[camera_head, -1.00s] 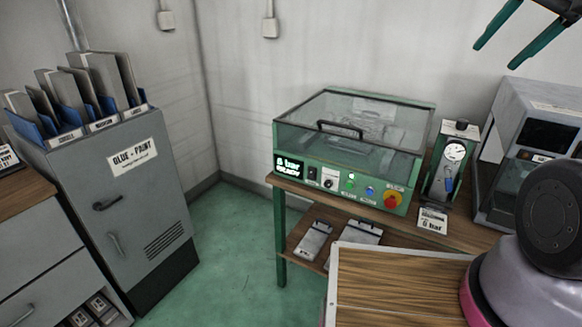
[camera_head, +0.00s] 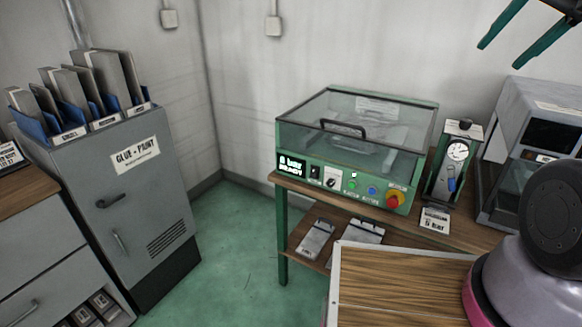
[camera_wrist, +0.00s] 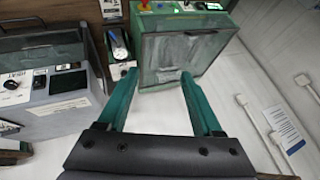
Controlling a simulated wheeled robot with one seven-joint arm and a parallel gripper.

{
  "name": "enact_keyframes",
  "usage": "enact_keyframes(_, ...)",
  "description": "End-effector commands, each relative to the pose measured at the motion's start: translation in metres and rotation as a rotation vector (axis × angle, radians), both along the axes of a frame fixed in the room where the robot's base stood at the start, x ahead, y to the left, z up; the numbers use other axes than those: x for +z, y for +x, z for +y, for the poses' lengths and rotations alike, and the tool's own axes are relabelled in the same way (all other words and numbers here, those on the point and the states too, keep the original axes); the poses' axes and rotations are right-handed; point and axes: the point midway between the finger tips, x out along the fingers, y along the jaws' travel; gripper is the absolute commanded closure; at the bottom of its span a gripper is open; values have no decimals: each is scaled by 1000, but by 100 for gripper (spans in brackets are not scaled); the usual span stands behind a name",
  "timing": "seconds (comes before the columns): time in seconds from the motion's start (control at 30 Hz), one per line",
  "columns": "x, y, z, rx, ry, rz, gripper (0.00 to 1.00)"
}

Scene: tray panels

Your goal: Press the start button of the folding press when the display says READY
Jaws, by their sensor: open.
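The folding press (camera_head: 350,135) is a green box with a clear lid, shut, on a wooden bench. Its front panel carries a small black display (camera_head: 291,165) with two lines of light text; the lower line looks like READY, a little blurred. To its right sit a black switch, a dial, a lit green button (camera_head: 353,184), a blue button (camera_head: 372,191) and a red knob on yellow (camera_head: 395,199). My gripper (camera_head: 499,56) is open and empty, high at the upper right, apart from the press. In the wrist view, the press (camera_wrist: 180,55) lies beyond my open fingers (camera_wrist: 159,75).
A gauge unit (camera_head: 454,160) and a small label card stand right of the press. A grey machine (camera_head: 530,130) is farther right. A wood-topped tray (camera_head: 395,290) is in front. A grey cabinet (camera_head: 130,200) stands left. Green floor is clear between.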

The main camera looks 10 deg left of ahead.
Motion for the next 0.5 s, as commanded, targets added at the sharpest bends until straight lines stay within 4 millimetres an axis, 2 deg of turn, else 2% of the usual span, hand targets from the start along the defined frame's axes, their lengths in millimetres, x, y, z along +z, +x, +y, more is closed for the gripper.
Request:
enact_keyframes(0.07, 0, 0, 0, 0, 0, 0, 37)
enact_keyframes(0.2, 0, 0, 0, 0, 0, 0, 90)
enact_keyframes(0.23, 0, 0, 0, 0, 0, 0, 100)
enact_keyframes(0.5, 0, 0, 0, 0, 0, 0, 100)
